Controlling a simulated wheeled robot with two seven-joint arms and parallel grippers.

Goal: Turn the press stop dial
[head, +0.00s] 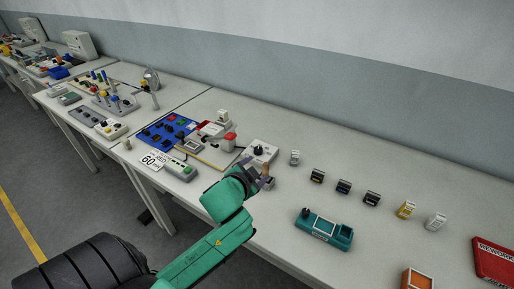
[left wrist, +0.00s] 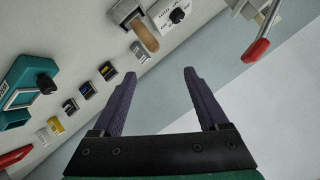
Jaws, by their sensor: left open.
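A white box (head: 268,158) with a black dial (head: 258,150) stands on the table beyond my left gripper (head: 258,174). The dial also shows at the top of the left wrist view (left wrist: 177,15), with lettering on the box too small to read surely. My left gripper shows dark fingers spread apart in the left wrist view (left wrist: 158,85). It is open, with nothing between the fingertips, and apart from the dial. In the head view my green wrist hides most of its fingers. My right gripper is not in view.
A wooden handle (left wrist: 145,36) stands close to the left finger and dial box. A red-tipped lever (left wrist: 256,50) is beyond. A teal box (head: 322,232) with a black knob and several small blocks (head: 343,186) are to the right. A red box (head: 492,260) lies far right.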

